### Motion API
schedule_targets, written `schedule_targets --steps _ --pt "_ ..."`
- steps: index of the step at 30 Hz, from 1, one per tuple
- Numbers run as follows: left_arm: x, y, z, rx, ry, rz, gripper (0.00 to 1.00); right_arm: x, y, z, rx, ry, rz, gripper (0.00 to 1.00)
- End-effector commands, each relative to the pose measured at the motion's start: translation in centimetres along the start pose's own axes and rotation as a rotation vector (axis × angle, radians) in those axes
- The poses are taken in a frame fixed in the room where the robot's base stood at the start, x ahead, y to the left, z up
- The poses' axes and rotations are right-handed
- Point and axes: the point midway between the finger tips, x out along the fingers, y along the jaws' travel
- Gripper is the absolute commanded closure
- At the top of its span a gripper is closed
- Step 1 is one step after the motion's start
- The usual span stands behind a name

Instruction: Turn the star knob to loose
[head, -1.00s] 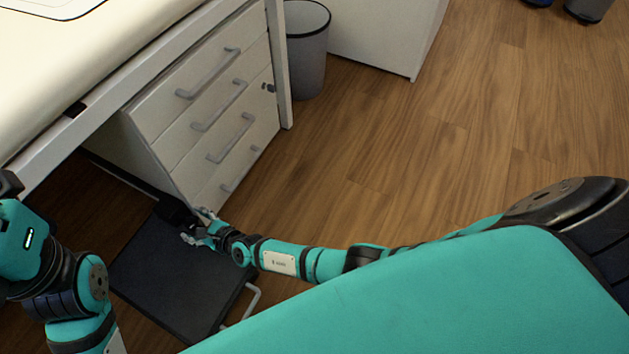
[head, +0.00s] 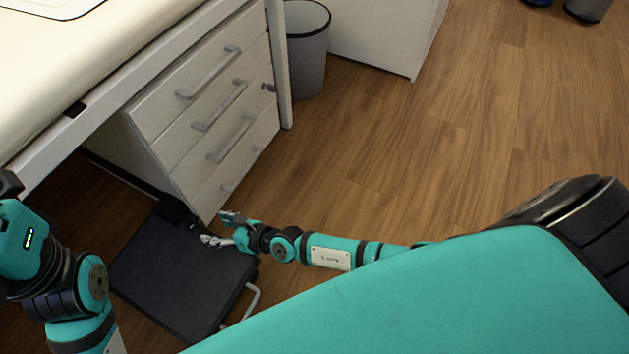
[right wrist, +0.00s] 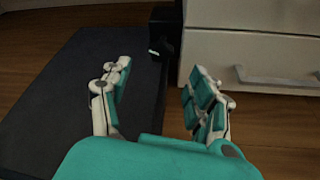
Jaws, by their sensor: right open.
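A dark plate (head: 180,275) lies on the floor under the desk, with a black post (head: 176,210) at its far edge by the drawer cabinet. In the right wrist view the post carries a small dark block (right wrist: 162,46) with a short pale line on it; I cannot make out a star shape or any marking. My right gripper (head: 216,228) is open and empty above the plate's right edge. In the right wrist view its fingers (right wrist: 158,78) point toward the post, with a gap before it. My left arm is at the left edge; its fingers do not show.
The white drawer cabinet (head: 225,165) stands right behind the plate, with grey handles sticking out. The desk top (head: 60,85) overhangs at the left. A grey bin (head: 306,55) stands farther back.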

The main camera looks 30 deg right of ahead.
Motion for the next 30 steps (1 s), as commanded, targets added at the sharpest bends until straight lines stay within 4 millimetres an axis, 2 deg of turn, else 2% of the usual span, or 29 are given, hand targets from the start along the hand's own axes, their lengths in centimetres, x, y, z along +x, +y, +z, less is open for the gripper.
schedule_targets --steps 1,14,15,21,30 --pt "1.0 -0.1 0.0 0.0 0.0 0.0 0.57 -1.3 0.1 0.3 0.0 0.003 0.0 0.39" --pt "4.5 -0.3 -0.2 0.0 0.0 0.0 0.57 -9.8 0.1 0.4 0.012 0.004 -0.005 0.39" --pt "5.9 -0.4 -0.2 0.0 0.0 0.0 0.57 -10.0 -0.3 1.3 0.082 0.007 -0.032 0.39" --pt "9.9 -0.6 -0.3 0.0 0.0 0.0 0.57 -11.9 -2.8 2.0 0.379 0.019 -0.15 0.39" --pt "15.7 -1.0 -0.5 0.0 0.0 0.0 0.57 -15.8 -5.8 2.0 0.816 0.007 -0.34 0.39"
